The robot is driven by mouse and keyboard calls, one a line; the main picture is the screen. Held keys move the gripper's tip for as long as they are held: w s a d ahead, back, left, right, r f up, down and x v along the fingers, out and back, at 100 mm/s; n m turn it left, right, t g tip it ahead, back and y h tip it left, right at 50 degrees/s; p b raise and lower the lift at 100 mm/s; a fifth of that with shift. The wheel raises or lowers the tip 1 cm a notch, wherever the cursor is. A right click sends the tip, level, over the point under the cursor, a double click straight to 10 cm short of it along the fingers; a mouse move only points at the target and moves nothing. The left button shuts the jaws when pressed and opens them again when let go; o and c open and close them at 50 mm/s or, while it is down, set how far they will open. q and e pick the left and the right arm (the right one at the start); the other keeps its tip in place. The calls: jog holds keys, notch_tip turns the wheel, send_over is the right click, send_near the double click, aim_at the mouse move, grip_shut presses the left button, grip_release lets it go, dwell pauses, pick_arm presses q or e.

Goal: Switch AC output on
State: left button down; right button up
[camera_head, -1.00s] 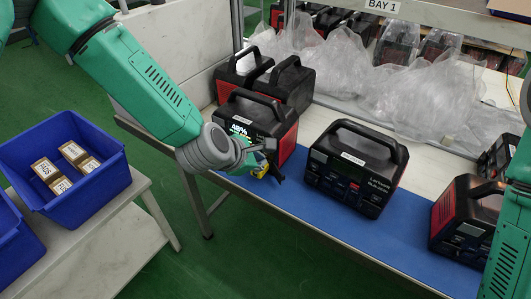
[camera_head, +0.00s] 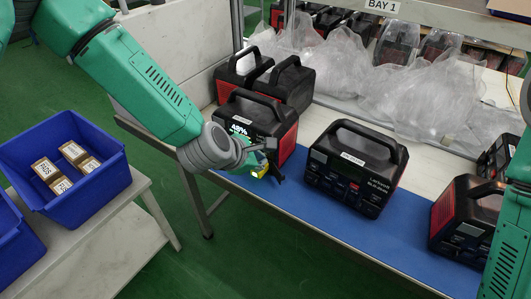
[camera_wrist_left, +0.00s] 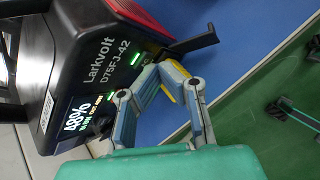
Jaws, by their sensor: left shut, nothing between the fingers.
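A black and red power station (camera_head: 268,108) stands on the left part of the blue mat. Its lit display reads 48%. In the wrist view this station (camera_wrist_left: 95,50) shows the name Larkvolt D75FJ-42, the lit display (camera_wrist_left: 80,118) and small green lights on its front. My left gripper (camera_head: 268,172) is at the lower front of this station. In the wrist view my left gripper (camera_wrist_left: 166,76) is shut and empty, its tips close to the front panel; I cannot tell whether they touch. The AC output switch is not clearly visible. My right gripper is out of view.
Another power station (camera_head: 356,167) stands mid-mat, and one more (camera_head: 462,222) stands at the right beside my right arm. Two more black units stand behind the left station. A blue bin (camera_head: 100,200) with small boxes is at the left. The blue mat (camera_head: 300,207) is bare in front.

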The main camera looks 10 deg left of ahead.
pick_arm(q)
jog(key=shift+s+a, duration=0.15)
jog(key=shift+s, duration=0.4)
jog(key=s+a, duration=0.2)
jog(key=s, duration=0.3)
jog(key=shift+s, duration=0.35)
dwell(0.4)
jog(key=s+a+f+m+g+y, duration=0.1)
jog(key=s+a+f+m+g, duration=0.3)
jog(key=s+f+m, duration=0.8)
jog(key=s+a+f+m+g+y, duration=0.2)
jog(key=s+a+m+g, duration=0.1)
jog(key=s+a+m, duration=0.6)
jog(key=s+m, duration=0.3)
jog(key=s, duration=0.1)
jog(key=shift+f+y, duration=0.35)
jog(key=shift+y, duration=0.05)
jog(key=shift+d, duration=0.1)
